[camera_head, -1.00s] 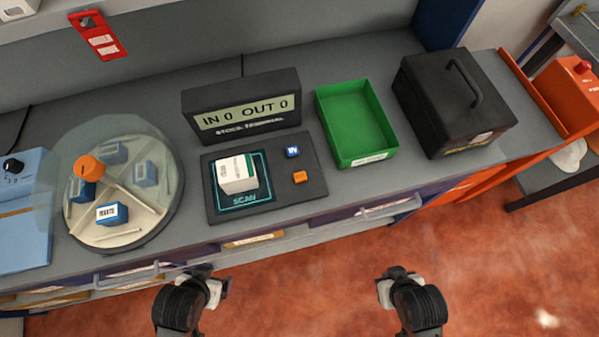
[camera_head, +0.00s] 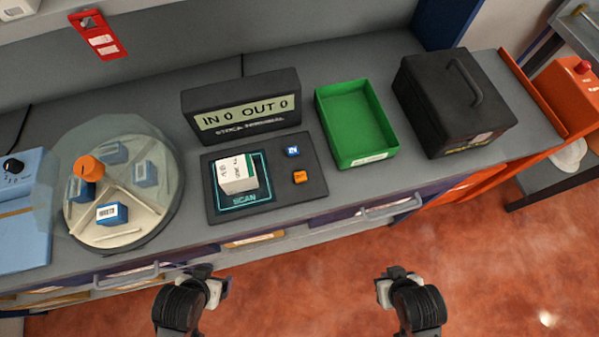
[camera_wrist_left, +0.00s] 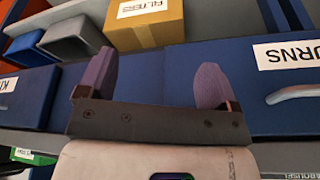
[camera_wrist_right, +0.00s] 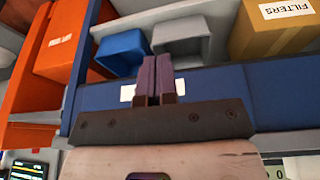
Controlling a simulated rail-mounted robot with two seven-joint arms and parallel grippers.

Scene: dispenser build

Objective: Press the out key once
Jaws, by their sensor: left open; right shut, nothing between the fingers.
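The stock terminal's display (camera_head: 247,110) reads IN 0 OUT 0. In front of it lies a dark pad (camera_head: 265,178) with a lit SCAN square. A white box (camera_head: 237,174) sits on the square. A blue key (camera_head: 292,151) and an orange key (camera_head: 299,177) sit on the pad's right side; their labels are too small to read surely. My left gripper (camera_head: 218,283) is in front of the bench, apart from the pad; its fingers are spread and empty in the left wrist view (camera_wrist_left: 153,85). My right gripper (camera_head: 387,284) is also in front of the bench; its fingers are together in the right wrist view (camera_wrist_right: 157,76).
A green tray (camera_head: 389,143) and a black case (camera_head: 455,105) stand right of the terminal. A round carousel (camera_head: 120,185) with several blue boxes and an orange knob (camera_head: 88,168) stands left, beside a light blue device (camera_head: 22,225). Drawer handles (camera_head: 390,209) project from the bench front.

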